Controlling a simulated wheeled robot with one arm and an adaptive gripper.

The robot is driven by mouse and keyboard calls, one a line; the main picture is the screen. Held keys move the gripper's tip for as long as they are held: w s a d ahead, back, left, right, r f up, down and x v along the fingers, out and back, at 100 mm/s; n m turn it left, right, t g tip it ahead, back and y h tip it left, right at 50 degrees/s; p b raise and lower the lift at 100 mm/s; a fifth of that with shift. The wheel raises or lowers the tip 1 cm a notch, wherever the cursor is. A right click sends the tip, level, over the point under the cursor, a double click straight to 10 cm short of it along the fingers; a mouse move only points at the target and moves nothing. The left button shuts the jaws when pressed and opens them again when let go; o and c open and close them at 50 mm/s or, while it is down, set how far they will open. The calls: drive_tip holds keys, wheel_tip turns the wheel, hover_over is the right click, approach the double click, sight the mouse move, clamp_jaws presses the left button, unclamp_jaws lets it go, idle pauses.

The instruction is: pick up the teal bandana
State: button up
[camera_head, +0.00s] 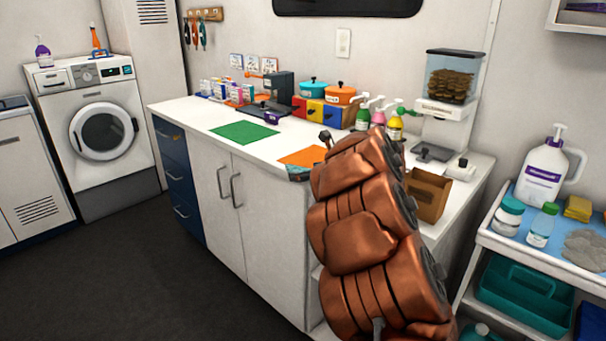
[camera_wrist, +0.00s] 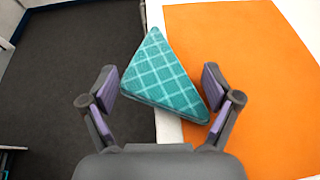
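The teal bandana (camera_wrist: 165,78) is a folded triangle with a pale check pattern. In the wrist view it lies at the counter's front edge, partly over the edge and next to the orange mat (camera_wrist: 245,90). In the head view only a small part of the bandana (camera_head: 298,174) shows beside my arm, at the counter's front corner. My gripper (camera_wrist: 160,90) is open in the wrist view, with its two purple-padded fingers apart on either side of the bandana. The bandana's near corner reaches between the fingers.
The orange mat (camera_head: 303,157) and a green mat (camera_head: 244,132) lie flat on the white counter (camera_head: 200,115). Coloured boxes, pump bottles (camera_head: 395,128) and a cardboard box (camera_head: 427,194) stand behind and right of my arm. Dark floor (camera_wrist: 70,60) lies below the counter edge.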

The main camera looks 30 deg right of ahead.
drive_tip(key=c, duration=0.4)
drive_tip(key=shift+r, duration=0.55)
drive_tip(key=c, duration=0.4)
wheel_tip(320, 180, up, 2)
drive_tip(key=shift+r, duration=0.25)
drive_tip(key=shift+s+a, duration=0.2)
drive_tip(key=shift+s, duration=0.3)
drive_tip(key=s+a, duration=0.2)
drive_tip(key=s, duration=0.2)
drive_tip(key=s+a+r, duration=0.1)
drive_tip(key=s+a, duration=0.1)
drive_tip(key=s, duration=0.3)
drive_tip(key=s+a+b, duration=0.1)
drive_tip(key=s+a, duration=0.1)
drive_tip(key=s, duration=0.2)
drive_tip(key=shift+s+a+r, duration=0.15)
drive_tip(key=shift+s+a, duration=0.05)
drive_tip(key=shift+s, duration=0.05)
drive_tip(key=shift+c, duration=0.2)
